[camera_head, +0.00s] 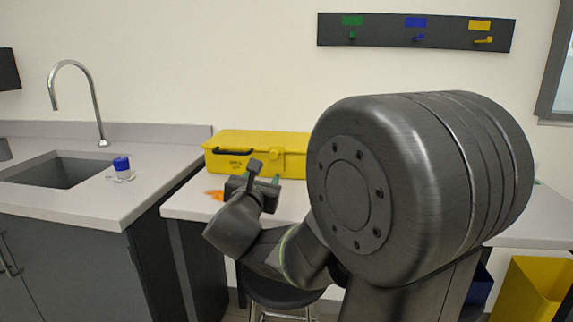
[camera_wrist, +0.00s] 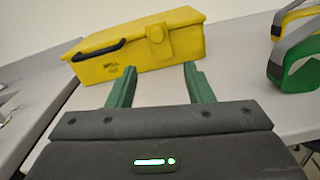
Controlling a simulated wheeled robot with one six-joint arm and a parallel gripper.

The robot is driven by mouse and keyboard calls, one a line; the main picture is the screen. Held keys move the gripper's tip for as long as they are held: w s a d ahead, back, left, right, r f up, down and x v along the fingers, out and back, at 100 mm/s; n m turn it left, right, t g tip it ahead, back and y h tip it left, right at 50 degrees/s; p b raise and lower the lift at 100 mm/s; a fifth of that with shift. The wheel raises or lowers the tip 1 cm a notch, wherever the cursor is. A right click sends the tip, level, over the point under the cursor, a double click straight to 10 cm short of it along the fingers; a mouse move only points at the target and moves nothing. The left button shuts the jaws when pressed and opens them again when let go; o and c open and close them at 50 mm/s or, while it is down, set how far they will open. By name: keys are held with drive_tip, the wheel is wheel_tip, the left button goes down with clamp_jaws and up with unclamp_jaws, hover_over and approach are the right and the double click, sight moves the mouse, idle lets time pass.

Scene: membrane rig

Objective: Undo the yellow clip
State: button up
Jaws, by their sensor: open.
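A yellow clip-like piece (camera_wrist: 288,20) with a grey band shows at the upper right edge of the wrist view, partly cut off. A green one (camera_wrist: 295,78) of like shape stands nearer, at the right edge. Whether the yellow one is fastened I cannot tell. In the head view both are hidden behind my arm. My gripper (camera_wrist: 158,70) is open, its two green fingers apart with nothing between them. It is to the left of both clips and in front of a yellow case. It also shows in the head view (camera_head: 265,174).
The yellow case (camera_wrist: 125,62) has a dark handle and a round yellow latch-like part; it sits on the grey bench (camera_head: 185,205). A wall rack (camera_head: 380,38) has green, blue and yellow tags. A sink (camera_head: 60,172) and a blue-capped vessel (camera_head: 121,165) are left.

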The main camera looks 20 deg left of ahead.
sight(274, 156)
drive_tip(key=shift+w+a, duration=0.15)
drive_tip(key=shift+a, duration=0.15)
drive_tip(key=x, duration=1.3)
drive_tip(key=shift+w+b, duration=0.15)
drive_tip(key=shift+b, duration=0.2)
drive_tip(key=shift+c, duration=0.2)
clamp_jaws()
